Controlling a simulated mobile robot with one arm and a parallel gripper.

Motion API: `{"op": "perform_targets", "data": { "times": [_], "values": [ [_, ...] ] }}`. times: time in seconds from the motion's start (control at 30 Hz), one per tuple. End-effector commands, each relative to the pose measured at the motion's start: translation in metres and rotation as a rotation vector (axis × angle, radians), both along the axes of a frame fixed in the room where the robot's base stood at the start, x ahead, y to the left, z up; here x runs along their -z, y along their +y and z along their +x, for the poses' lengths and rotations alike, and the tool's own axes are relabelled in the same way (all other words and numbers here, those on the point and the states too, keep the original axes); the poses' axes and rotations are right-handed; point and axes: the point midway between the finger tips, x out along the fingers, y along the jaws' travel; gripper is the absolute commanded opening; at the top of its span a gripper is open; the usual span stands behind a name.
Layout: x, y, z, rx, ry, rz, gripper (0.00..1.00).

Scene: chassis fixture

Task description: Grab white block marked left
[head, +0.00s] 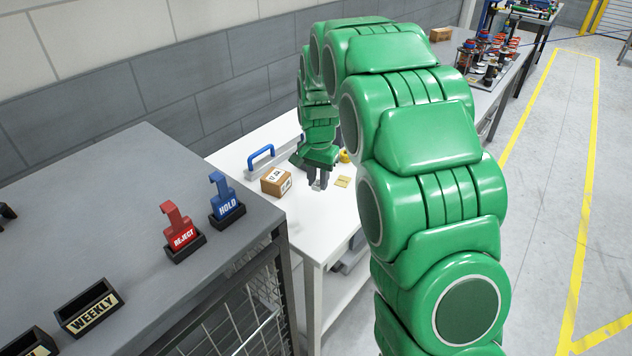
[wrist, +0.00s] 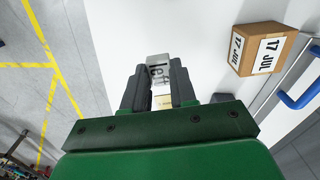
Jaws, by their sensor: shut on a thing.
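The white block marked "left" (wrist: 159,66) shows in the wrist view between the two dark fingers of my gripper (wrist: 159,80), its lettering running along the fingers. My gripper is shut on it, with a finger against each side. In the head view my gripper (head: 318,179) points down over the white table (head: 318,229), and the block cannot be made out there between the fingers. Whether the block touches the table cannot be told.
A cardboard box labelled "17 JUL" (head: 276,181) sits close to the left of my gripper. A blue handle (head: 261,154) stands behind it. A small yellowish card (head: 342,181) lies at the right. A grey cabinet top with red REJECT (head: 180,232) and blue HOLD (head: 226,199) tags is nearer.

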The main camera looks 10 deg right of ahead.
Motion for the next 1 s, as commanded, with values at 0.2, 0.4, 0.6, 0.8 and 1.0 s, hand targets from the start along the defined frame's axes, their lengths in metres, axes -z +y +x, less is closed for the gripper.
{"op": "perform_targets", "data": {
  "times": [0.2,0.4,0.6,0.8,1.0],
  "values": [
    [-0.014,-0.003,-0.031,0.001,0.001,0.001,0.0],
    [-0.027,-0.006,-0.056,0.0,-0.003,0.002,0.0],
    [-0.034,-0.008,-0.075,-0.001,-0.001,0.0,0.0],
    [-0.039,-0.009,-0.085,-0.001,-0.004,0.0,0.0],
    [-0.04,-0.01,-0.089,-0.001,-0.002,0.0,0.0]
  ]
}}
